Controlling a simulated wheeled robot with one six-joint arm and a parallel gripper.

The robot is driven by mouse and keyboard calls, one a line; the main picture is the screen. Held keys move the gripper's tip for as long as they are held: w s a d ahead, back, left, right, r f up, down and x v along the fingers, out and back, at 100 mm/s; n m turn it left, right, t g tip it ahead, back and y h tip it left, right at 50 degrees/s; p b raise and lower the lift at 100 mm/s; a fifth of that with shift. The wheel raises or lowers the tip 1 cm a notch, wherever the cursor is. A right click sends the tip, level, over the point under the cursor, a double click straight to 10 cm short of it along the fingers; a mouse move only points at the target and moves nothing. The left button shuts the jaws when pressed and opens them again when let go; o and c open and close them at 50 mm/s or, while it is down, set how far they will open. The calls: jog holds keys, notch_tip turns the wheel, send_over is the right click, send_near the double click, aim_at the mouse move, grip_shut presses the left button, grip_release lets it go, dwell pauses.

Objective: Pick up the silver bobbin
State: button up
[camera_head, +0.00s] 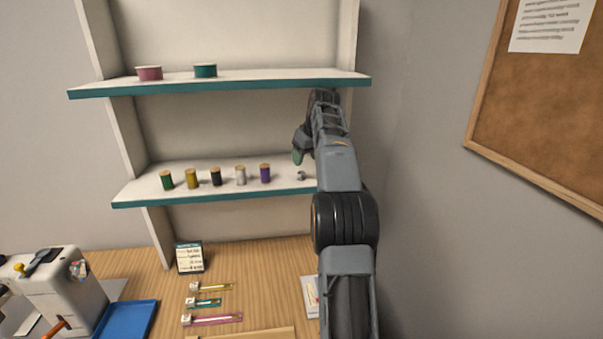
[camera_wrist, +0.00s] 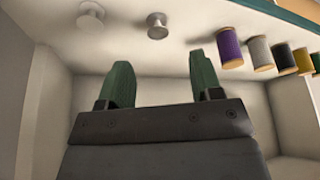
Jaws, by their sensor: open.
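A small silver bobbin (camera_head: 301,176) rests on the lower shelf, right of the purple spool, in the head view. It also shows in the wrist view (camera_wrist: 157,26), near the top and beyond the fingertips. A second, paler bobbin (camera_wrist: 90,18) is beside it in the wrist view. I cannot make that one out in the head view, where my arm covers that end of the shelf. My gripper (camera_wrist: 161,76) is open, with two green fingers apart and nothing between them. In the head view my gripper (camera_head: 298,156) is partly hidden, just above the silver bobbin.
Several thread spools stand in a row left of the bobbin, the purple spool (camera_head: 265,173) nearest. The upper shelf (camera_head: 260,82) runs above and holds a pink tin (camera_head: 149,73) and a teal tin (camera_head: 206,71). A sewing machine (camera_head: 50,285) and blue tray (camera_head: 127,318) are below.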

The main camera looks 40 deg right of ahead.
aim_at(301, 173)
jog(key=shift+x, duration=3.65)
jog(key=shift+w+d, duration=0.1)
jog(key=shift+c, duration=0.4)
jog(key=shift+r, duration=0.1)
jog(key=c, duration=0.9)
